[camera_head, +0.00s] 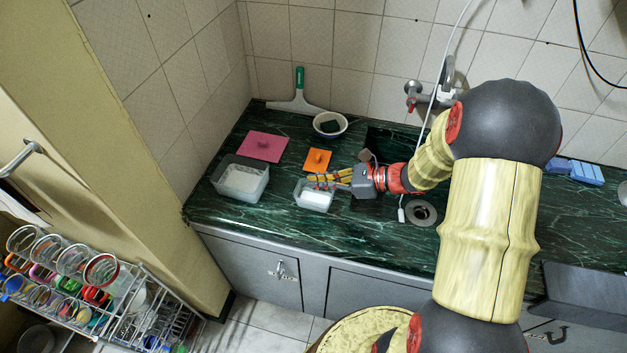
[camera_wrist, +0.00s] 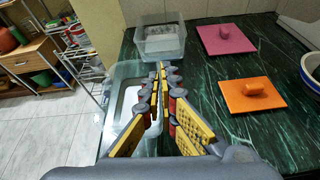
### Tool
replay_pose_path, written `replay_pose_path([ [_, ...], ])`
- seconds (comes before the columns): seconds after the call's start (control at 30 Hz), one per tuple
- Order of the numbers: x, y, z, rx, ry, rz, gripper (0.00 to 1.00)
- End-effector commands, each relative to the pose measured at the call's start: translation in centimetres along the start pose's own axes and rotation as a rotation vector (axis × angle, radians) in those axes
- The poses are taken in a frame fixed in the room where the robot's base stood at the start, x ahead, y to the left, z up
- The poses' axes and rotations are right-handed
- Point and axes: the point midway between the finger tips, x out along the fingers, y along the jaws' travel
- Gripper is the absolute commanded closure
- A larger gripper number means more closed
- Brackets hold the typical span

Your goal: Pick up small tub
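The small tub (camera_head: 313,201) is a clear, open box with a whitish inside, near the front edge of the green counter. In the wrist view the tub (camera_wrist: 118,105) lies below and left of the fingers, which cover part of it. My gripper (camera_head: 316,181) reaches in from the right, its yellow-padded fingers over the tub's back rim. In the wrist view my gripper (camera_wrist: 161,74) has its fingertips close together, with a narrow gap. Whether the tub's wall is between them is hidden.
A larger clear tub (camera_head: 241,178) stands to the left. A pink lid (camera_head: 262,147) and an orange lid (camera_head: 317,160) lie behind. A bowl (camera_head: 330,124) and a squeegee (camera_head: 297,103) are at the back. A tap (camera_head: 418,92) and sink are to the right.

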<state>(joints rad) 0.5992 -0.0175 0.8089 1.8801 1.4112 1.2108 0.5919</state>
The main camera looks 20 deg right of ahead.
Motion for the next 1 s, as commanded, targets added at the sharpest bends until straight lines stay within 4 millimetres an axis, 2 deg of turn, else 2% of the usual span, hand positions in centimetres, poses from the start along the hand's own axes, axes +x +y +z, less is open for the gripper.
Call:
replay_pose_path([
  [0.27,-3.1,1.7,2.0,0.001,-0.001,-0.003,1.00],
  [0.7,-7.5,4.8,2.1,0.000,0.000,-0.003,1.00],
  [1.0,-9.5,6.2,2.2,0.000,-0.001,-0.002,1.00],
])
